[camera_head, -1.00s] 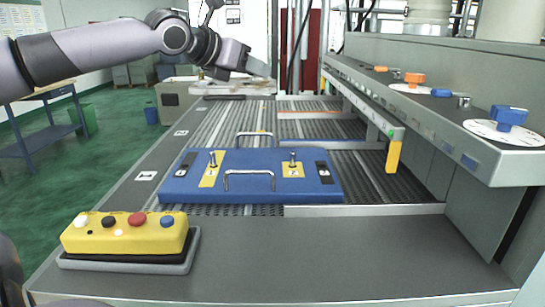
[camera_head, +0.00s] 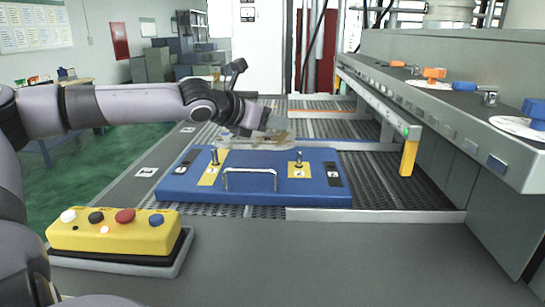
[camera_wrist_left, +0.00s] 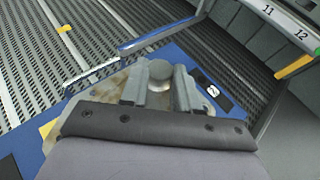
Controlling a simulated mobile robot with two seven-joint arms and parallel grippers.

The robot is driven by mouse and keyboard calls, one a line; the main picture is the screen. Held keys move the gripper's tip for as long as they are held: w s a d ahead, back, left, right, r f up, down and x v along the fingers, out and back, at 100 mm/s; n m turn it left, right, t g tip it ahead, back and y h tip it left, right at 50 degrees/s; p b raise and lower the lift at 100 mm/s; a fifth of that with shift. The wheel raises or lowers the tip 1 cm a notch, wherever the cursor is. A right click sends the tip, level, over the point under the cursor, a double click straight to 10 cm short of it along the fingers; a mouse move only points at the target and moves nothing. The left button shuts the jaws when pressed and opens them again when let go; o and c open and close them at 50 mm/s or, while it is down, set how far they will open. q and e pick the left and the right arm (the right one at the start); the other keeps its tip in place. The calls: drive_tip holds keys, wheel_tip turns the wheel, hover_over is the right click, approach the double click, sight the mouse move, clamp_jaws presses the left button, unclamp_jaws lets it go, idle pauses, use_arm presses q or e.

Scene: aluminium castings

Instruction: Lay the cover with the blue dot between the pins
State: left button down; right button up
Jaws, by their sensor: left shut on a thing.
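My left gripper (camera_head: 262,124) is shut on a flat, pale metal cover (camera_head: 250,142) and holds it over the back part of a blue board (camera_head: 250,190). In the left wrist view the two fingers (camera_wrist_left: 160,88) flank a round knob, and the cover (camera_wrist_left: 97,98) spreads out under them. I see no blue dot on it. Two upright pins stand on yellow patches of the board, the left pin (camera_head: 215,157) and the right pin (camera_head: 299,159). The cover appears to be behind and above the pins; the exact gap is unclear. My right gripper is not in view.
A wire handle (camera_head: 250,172) rises at the board's front edge. A yellow button box (camera_head: 112,232) stands at front left. A yellow-tipped rail (camera_head: 409,157) and a grey console (camera_head: 470,125) line the right side.

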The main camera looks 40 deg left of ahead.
use_arm(q)
drive_tip(key=shift+f+b, duration=1.2)
drive_tip(key=shift+f, duration=2)
drive_tip(key=shift+f, duration=0.15)
drive_tip(key=c, duration=0.8)
unclamp_jaws()
